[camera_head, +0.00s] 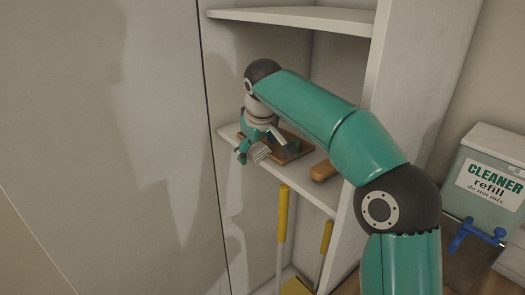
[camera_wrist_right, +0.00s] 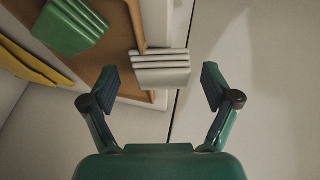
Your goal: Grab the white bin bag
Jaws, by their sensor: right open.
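The white bin bag (camera_wrist_right: 161,68) is a small ridged white bundle. In the right wrist view it lies ahead of my right gripper (camera_wrist_right: 162,86), at the end of a brown tray (camera_wrist_right: 118,46), and sticks out past the tray's edge. The fingers are spread wide, with the bag roughly centred between and beyond them; neither finger appears to touch it. In the head view the white bag (camera_head: 260,153) shows at the shelf's front edge, just below my right gripper (camera_head: 264,146). The gripper partly hides the tray (camera_head: 294,155). My left gripper is out of view.
A ridged green bundle (camera_wrist_right: 72,27) lies on the tray beside the white one. Another shelf (camera_head: 300,18) is above. Below stand yellow-handled tools (camera_head: 283,215). A brown object (camera_head: 322,171) lies right of the tray. A cleaner refill box (camera_head: 490,180) is at right.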

